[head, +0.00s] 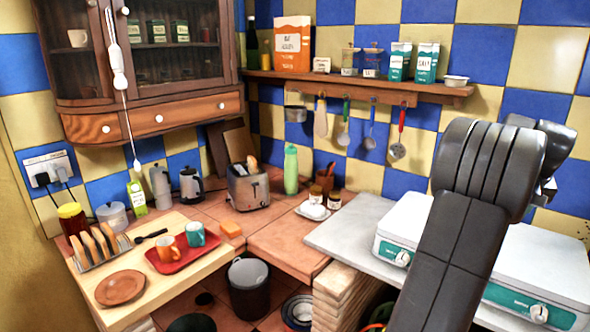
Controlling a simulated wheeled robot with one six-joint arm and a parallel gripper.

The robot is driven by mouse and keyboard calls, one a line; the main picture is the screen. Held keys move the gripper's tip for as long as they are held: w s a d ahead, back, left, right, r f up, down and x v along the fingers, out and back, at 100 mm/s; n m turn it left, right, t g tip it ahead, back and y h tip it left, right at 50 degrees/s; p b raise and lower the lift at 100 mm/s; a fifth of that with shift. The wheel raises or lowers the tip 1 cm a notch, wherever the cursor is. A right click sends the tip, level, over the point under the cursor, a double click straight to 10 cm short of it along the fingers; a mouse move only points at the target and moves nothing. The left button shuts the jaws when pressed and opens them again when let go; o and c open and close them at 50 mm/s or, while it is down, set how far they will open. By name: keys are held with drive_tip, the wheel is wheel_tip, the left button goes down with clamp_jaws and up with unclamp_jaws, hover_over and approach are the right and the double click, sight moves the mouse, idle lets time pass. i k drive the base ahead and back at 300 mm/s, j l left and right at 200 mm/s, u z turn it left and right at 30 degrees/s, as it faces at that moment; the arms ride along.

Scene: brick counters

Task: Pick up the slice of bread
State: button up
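Several slices of bread (99,243) stand upright in a toast rack at the left of the wooden counter. A bread slice (252,163) also pokes out of the top of the metal toaster (248,188) in the back corner. My arm rises at the right of the head view, far from both. Dark parts at its far end, where my gripper (549,178) seems to be, are mostly hidden behind my own arm link. I cannot make out its fingers or anything held in them.
A red tray (181,262) with two mugs and a round wooden board (120,287) lie near the rack. A jar (72,218) stands behind it. A wall cabinet (150,75) hangs above. A black bin (249,287) stands below. White scales-like appliances (405,238) sit near my arm.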

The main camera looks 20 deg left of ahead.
sight(252, 163)
drive_tip(key=u, duration=0.4)
drive_tip(key=i+j+u, duration=0.1)
drive_tip(key=u, duration=0.65)
drive_tip(key=i+u, duration=0.15)
drive_tip(key=u, duration=0.25)
drive_tip(key=i+l, duration=0.15)
drive_tip(key=i, duration=0.45)
drive_tip(key=i+l+u, duration=0.1)
drive_tip(key=i, duration=0.5)
